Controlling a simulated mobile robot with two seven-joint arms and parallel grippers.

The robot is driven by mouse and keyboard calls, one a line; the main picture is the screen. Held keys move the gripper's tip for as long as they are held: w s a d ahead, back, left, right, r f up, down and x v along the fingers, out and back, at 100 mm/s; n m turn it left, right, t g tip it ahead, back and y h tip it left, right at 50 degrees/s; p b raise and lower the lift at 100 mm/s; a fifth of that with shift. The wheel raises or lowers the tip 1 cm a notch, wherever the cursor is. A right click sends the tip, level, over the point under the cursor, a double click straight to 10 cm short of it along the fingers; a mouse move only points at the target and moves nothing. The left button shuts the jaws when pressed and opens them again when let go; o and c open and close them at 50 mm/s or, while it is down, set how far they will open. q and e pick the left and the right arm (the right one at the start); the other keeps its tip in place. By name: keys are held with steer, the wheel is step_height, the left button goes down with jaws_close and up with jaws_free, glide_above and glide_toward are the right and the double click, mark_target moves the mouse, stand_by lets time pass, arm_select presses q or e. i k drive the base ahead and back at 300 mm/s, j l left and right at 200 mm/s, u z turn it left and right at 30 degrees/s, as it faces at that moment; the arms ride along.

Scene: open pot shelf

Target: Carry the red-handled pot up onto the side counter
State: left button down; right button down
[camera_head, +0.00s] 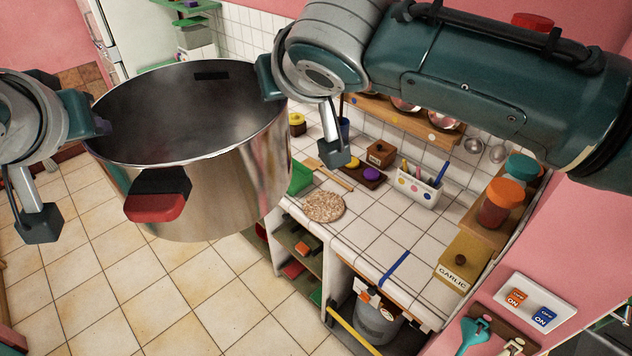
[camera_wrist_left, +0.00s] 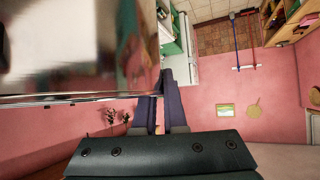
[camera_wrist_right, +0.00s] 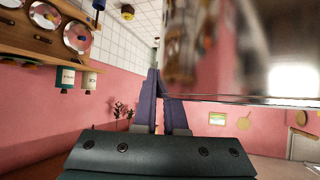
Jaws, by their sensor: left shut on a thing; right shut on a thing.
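The large steel pot (camera_head: 222,185) with a red handle (camera_head: 155,207) hangs upright or slightly tilted in the head view, above the tiled floor and left of the white-tiled side counter (camera_head: 372,232). My left gripper (camera_head: 100,127) is shut on the pot's rim at its left. My right gripper (camera_head: 272,82) is shut on the rim at the opposite side. The pot's wall fills the upper left of the left wrist view (camera_wrist_left: 60,50) and the upper right of the right wrist view (camera_wrist_right: 240,45). The pot's inside looks empty; its far outside is hidden.
A round cork-like mat (camera_head: 324,206) lies on the counter's left part. A yellow garlic box (camera_head: 463,262), a utensil holder (camera_head: 419,190) and lidded jars (camera_head: 497,206) stand on the right and back. Open shelves and a bin (camera_head: 375,322) are below.

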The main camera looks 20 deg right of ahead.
mark_target(395, 231)
steer(key=i+j+z, duration=0.2)
steer(key=i, duration=0.3)
steer(key=i+j+z, duration=0.25)
steer(key=i, duration=0.25)
steer(key=i+z, duration=0.15)
steer(key=z, duration=0.3)
steer(key=i+z, duration=0.15)
steer(key=z, duration=0.25)
steer(key=i+z, duration=0.15)
steer(key=z, duration=0.3)
steer(key=i+j+z, duration=0.1)
steer(key=z, duration=0.35)
